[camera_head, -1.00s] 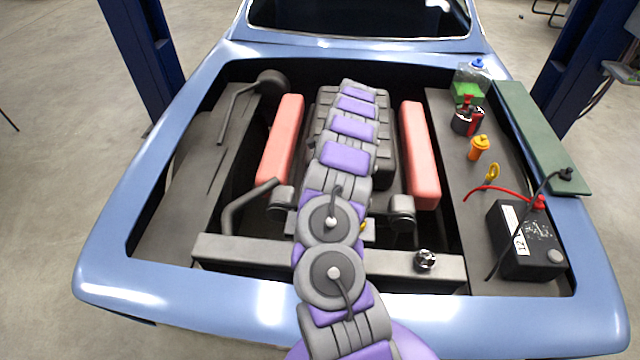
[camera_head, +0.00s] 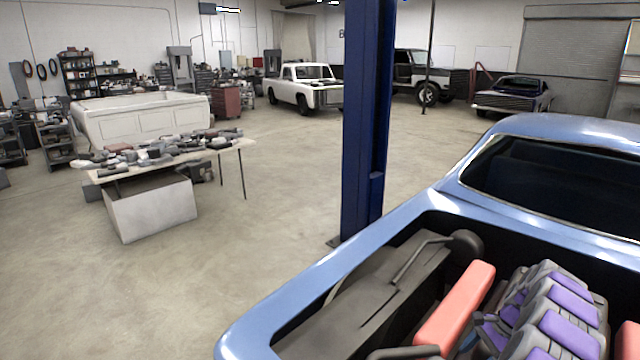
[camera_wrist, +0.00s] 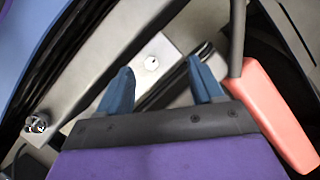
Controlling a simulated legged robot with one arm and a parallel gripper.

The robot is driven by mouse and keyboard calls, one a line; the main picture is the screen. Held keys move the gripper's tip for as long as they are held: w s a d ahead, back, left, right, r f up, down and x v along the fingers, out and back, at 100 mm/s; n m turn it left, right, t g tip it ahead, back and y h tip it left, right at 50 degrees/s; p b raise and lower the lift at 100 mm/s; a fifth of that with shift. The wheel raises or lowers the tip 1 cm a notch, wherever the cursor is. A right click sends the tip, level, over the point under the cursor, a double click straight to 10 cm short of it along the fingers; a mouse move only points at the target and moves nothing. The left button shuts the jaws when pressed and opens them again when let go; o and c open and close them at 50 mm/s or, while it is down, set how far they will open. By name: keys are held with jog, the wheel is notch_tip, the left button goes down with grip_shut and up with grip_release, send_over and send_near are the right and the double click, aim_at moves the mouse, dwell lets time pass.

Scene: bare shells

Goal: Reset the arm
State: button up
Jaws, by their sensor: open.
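My gripper (camera_wrist: 158,68) shows in the wrist view with two blue fingers spread apart and nothing between them. Its fingers hang over the engine bay, over grey metal parts. My purple and grey arm (camera_head: 560,320) shows at the lower right of the head view, over the engine bay.
The blue car (camera_head: 290,290) fills the lower right. A red engine cover (camera_head: 455,308) lies in its bay; one also shows in the wrist view (camera_wrist: 268,112). A blue post (camera_head: 365,120) stands beside the car. A cluttered table (camera_head: 165,150) stands left, with open floor between.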

jog(key=s+a+r+n+g+b, duration=0.1)
jog(key=a+r+n, duration=0.2)
jog(key=a+r, duration=0.35)
jog(key=a+r+n+b, duration=0.1)
jog(key=a+r+n, duration=0.2)
jog(key=a, duration=0.7)
jog(key=s+a+r+n+h+b, duration=0.1)
jog(key=s+a+r+n, duration=0.3)
jog(key=s+a, duration=0.45)
jog(key=s+a+f+n+h+b, duration=0.1)
jog(key=s+a+n, duration=0.1)
jog(key=s, duration=0.6)
jog(key=s+a+f+n+h+b, duration=0.1)
jog(key=s+a+n, duration=0.1)
jog(key=s, duration=0.7)
jog(key=s+a+f+n+g+h+b, duration=0.1)
jog(key=s+a+f+n+h+b, duration=0.1)
jog(key=s, duration=0.7)
jog(key=shift+a+n, duration=0.3)
jog(key=shift+a, duration=0.05)
